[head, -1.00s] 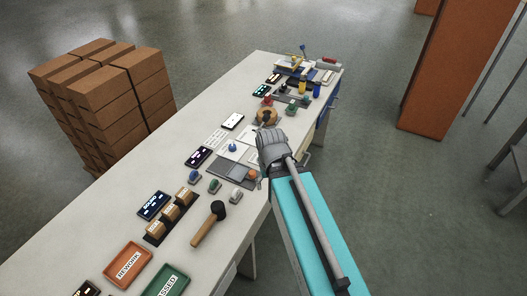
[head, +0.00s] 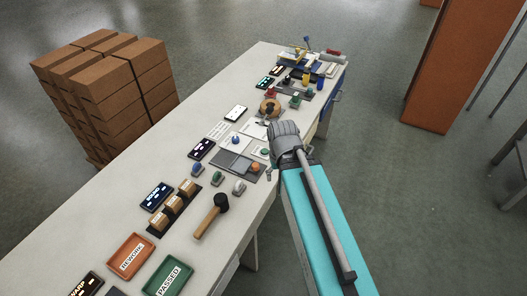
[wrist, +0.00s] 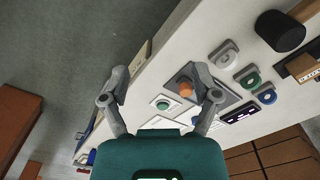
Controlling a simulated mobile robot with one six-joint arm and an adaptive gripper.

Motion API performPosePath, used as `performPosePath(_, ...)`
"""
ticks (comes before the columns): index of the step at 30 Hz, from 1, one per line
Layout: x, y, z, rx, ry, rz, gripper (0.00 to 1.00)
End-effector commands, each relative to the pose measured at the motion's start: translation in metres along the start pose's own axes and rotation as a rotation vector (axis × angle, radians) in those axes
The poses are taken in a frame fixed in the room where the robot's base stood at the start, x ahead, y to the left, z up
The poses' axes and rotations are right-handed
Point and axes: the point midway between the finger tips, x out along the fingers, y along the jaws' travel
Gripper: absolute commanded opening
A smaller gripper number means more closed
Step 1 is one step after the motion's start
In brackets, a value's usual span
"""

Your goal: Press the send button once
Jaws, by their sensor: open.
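I cannot read a send label on any button. A green button in a pale housing (wrist: 162,103) sits beside an orange button (wrist: 185,89) on a grey plate; the head view shows this green button (head: 264,152) and orange button (head: 255,168) near the bench's right edge. Three separate buttons are a white one (wrist: 226,57), a green one (wrist: 252,80) and a blue one (wrist: 267,96). My gripper (wrist: 160,70) is open and empty in the wrist view, its fingers spread on both sides of the green and orange pair. Its height above the bench is unclear.
The long white bench (head: 120,205) also carries a mallet (head: 212,215), dark displays (head: 157,197), an orange rework tray (head: 131,257) and a green passed tray (head: 168,279). Stacked brown boxes (head: 105,90) stand left. Open floor lies right of the bench.

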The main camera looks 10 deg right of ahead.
Motion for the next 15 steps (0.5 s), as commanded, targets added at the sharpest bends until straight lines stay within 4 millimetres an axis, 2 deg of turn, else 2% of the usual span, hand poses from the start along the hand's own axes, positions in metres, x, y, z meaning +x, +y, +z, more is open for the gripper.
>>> performPosePath(1,0.0,0.0,0.0,0.0,0.0,0.0,0.62)
performPosePath(2,0.0,0.0,0.0,0.0,0.0,0.0,0.56)
performPosePath(11,0.0,0.0,0.0,0.0,0.0,0.0,0.0)
performPosePath(15,0.0,0.0,0.0,0.0,0.0,0.0,0.0)
